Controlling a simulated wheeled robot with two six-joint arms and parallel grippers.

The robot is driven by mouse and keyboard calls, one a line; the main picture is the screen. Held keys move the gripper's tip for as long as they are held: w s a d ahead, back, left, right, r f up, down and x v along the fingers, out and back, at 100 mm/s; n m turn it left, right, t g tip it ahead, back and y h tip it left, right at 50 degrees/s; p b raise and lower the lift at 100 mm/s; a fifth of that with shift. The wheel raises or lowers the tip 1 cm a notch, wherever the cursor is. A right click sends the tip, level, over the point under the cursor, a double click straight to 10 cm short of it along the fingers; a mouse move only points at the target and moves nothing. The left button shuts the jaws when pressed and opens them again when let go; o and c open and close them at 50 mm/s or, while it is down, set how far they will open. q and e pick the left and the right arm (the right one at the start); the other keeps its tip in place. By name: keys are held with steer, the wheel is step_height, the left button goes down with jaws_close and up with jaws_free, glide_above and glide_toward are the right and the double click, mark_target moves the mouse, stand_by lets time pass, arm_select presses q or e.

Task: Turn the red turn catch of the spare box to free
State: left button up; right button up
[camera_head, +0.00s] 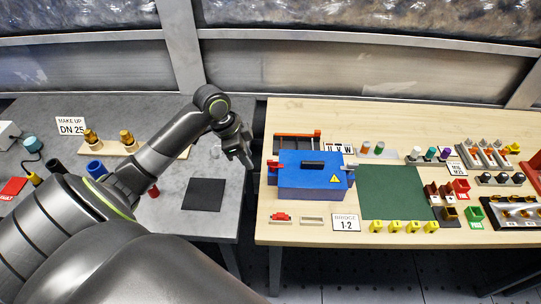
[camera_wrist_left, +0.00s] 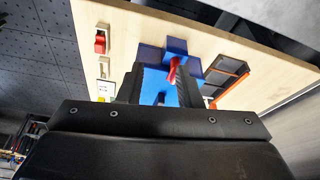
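The blue spare box (camera_head: 312,182) with a yellow warning triangle stands on the wooden table. Its red turn catch (camera_head: 273,163) sits at the box's left end. It also shows in the left wrist view (camera_wrist_left: 172,70), against the blue box end. My left gripper (camera_head: 249,162) is just left of the catch, pointing at it. In the left wrist view its two fingers (camera_wrist_left: 158,88) stand apart with blue box showing between them. The catch lies beyond the gap, close to the right finger; I cannot tell whether they touch. My right gripper is not in view.
A green mat (camera_head: 392,193) lies right of the box. A red piece (camera_head: 281,216) and a label card (camera_head: 345,223) lie in front of it. A rack (camera_head: 297,140) stands behind. The grey table (camera_head: 130,225) at left holds brass fittings (camera_head: 127,138) and a dark pad (camera_head: 204,195).

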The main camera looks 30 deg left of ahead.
arm_select(q)
steer(key=m+h, duration=0.1)
steer(key=m, duration=0.1)
glide_toward(272, 161)
steer(key=p+x, duration=0.3)
steer(key=x, duration=0.4)
steer(key=shift+w+f, duration=0.1)
steer(key=shift+w+d+f, duration=0.1)
steer(key=shift+d+f, duration=0.15)
steer(key=shift+f, duration=0.4)
steer(key=shift+c, duration=0.4)
steer(key=shift+p, duration=0.3)
jaws_close()
